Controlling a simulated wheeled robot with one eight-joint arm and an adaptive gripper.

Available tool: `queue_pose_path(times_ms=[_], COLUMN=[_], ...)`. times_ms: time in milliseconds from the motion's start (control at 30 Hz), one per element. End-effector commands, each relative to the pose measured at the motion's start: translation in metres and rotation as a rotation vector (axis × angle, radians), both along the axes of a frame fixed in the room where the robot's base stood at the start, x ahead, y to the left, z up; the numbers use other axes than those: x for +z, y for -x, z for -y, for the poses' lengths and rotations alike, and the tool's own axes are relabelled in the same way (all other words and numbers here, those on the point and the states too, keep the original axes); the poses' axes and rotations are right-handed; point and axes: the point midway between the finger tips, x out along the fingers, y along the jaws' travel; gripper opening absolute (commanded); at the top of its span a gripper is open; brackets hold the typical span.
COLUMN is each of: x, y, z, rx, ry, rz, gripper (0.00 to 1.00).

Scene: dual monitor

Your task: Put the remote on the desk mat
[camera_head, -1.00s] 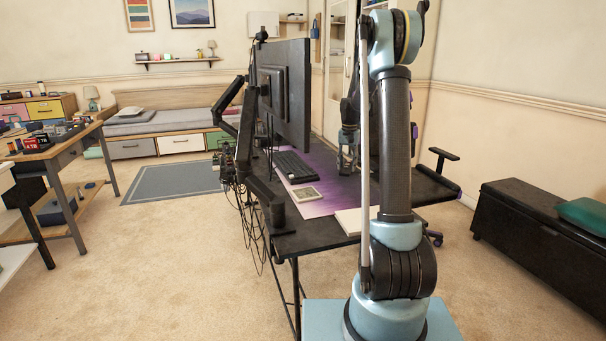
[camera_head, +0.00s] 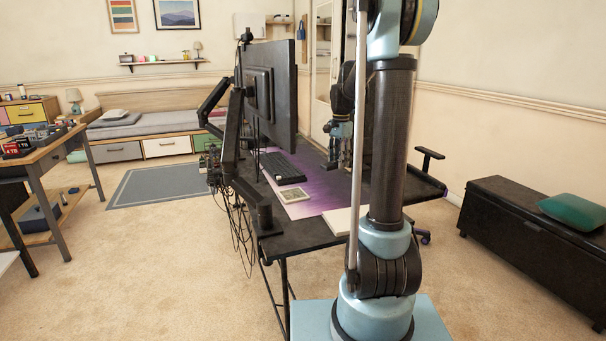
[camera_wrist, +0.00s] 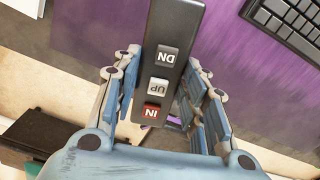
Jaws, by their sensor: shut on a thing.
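My gripper (camera_wrist: 162,70) is shut on the remote (camera_wrist: 173,35), a long dark bar with DN, UP and red IN buttons. The fingers are on both of its long sides. The purple desk mat (camera_wrist: 228,65) lies below in the wrist view, with a clear gap unclear in size. In the head view the mat (camera_head: 318,186) runs along the desk, and my gripper (camera_head: 339,152) hangs above its right side. The remote is too small and dark to make out there.
A black keyboard (camera_head: 282,167) and a small pale framed item (camera_head: 292,197) lie on the mat's left part. A monitor (camera_head: 270,95) on an arm stands left of my gripper. A white flat item (camera_head: 340,221) lies on the near desk. A chair (camera_head: 428,158) stands at right.

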Motion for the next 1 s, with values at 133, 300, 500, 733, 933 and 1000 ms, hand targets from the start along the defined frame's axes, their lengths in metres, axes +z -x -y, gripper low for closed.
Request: queue_pose_path(times_ms=[133, 300, 500, 733, 933, 1000], x=[0.01, 0.012, -0.014, -0.042, -0.058, -0.068], y=[0.026, 0.039, 0.04, 0.04, 0.039, 0.04], z=[0.001, 0.001, 0.001, 0.002, 0.002, 0.001], rx=[-0.143, -0.224, -0.238, -0.237, -0.236, -0.236], ry=[0.0, 0.0, 0.0, 0.0, 0.0, 0.0], rz=[0.0, 0.0, 0.0, 0.0, 0.0, 0.0], gripper=[0.13, 0.13, 0.13, 0.13, 0.13, 0.13])
